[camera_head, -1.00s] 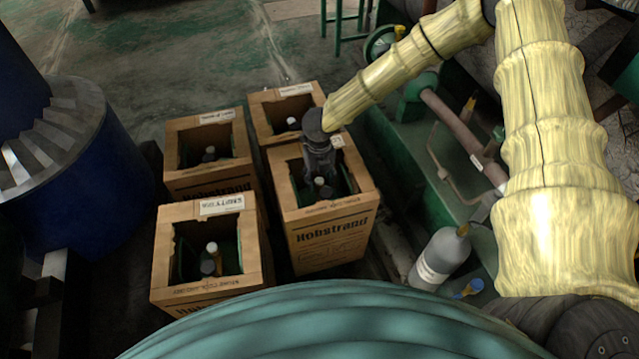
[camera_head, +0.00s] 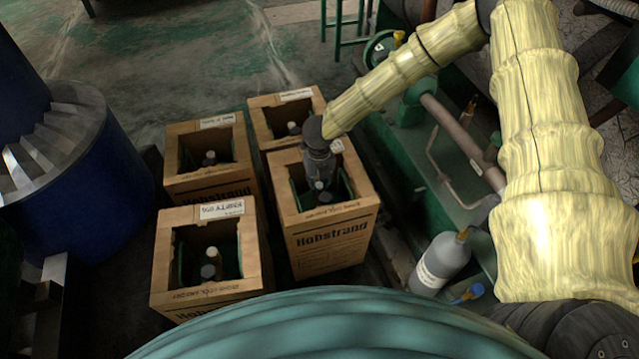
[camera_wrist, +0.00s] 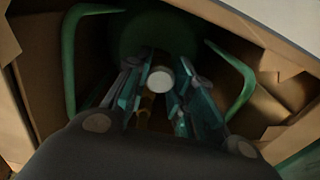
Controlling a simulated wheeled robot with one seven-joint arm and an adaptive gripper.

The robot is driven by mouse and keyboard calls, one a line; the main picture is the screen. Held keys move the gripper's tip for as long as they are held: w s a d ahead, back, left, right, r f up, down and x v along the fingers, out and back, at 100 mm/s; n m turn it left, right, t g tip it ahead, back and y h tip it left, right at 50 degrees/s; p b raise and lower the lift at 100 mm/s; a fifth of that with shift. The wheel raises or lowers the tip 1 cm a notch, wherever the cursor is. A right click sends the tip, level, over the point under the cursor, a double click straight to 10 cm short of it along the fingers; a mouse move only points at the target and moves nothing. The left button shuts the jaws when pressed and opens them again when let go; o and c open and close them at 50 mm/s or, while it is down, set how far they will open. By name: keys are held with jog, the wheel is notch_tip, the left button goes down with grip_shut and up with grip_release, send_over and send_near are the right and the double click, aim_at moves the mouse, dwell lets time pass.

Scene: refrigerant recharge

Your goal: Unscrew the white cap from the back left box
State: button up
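Four open cardboard boxes stand in two rows in the head view. The back left box (camera_head: 212,189) holds a dark-topped bottle (camera_head: 210,158); no gripper is at it. My gripper (camera_head: 319,172) points down into the front right box (camera_head: 332,243). In the wrist view, a round white cap (camera_wrist: 160,78) lies between the fingertips of my gripper (camera_wrist: 163,85), with a finger close on either side. I cannot tell whether the fingers touch it.
The front left box (camera_head: 163,262) and back right box (camera_head: 262,118) stand close by. A grey cylinder (camera_head: 440,262) stands right of the boxes. A blue drum (camera_head: 85,190) stands at left.

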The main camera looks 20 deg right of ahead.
jog(key=shift+c, duration=0.9)
